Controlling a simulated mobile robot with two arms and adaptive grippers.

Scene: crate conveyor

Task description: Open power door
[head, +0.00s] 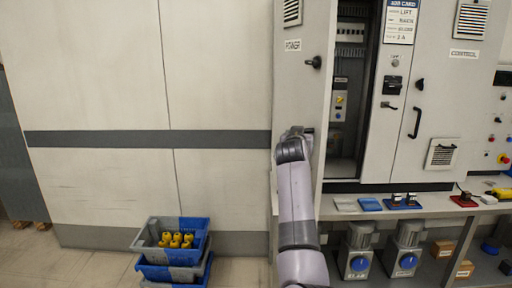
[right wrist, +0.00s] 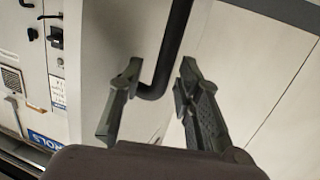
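The power door (head: 303,95), a pale grey panel labelled POWER, stands swung open at the left of the cabinet. The opening (head: 347,110) beside it shows dark shelves and electrical parts. My right arm rises in front of the door, and its gripper is hidden behind the wrist in the head view. In the right wrist view my right gripper (right wrist: 160,68) is open, with its fingers on either side of the lower end of a black bar handle (right wrist: 177,42). A gap shows between the handle and the right finger. My left gripper is out of view.
The CONTROL door (head: 432,95) is at the right of the opening. A workbench (head: 345,215) with several small items runs below the cabinet. Stacked blue and grey crates (head: 165,272) stand on the floor at left. Open floor lies beside the crates.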

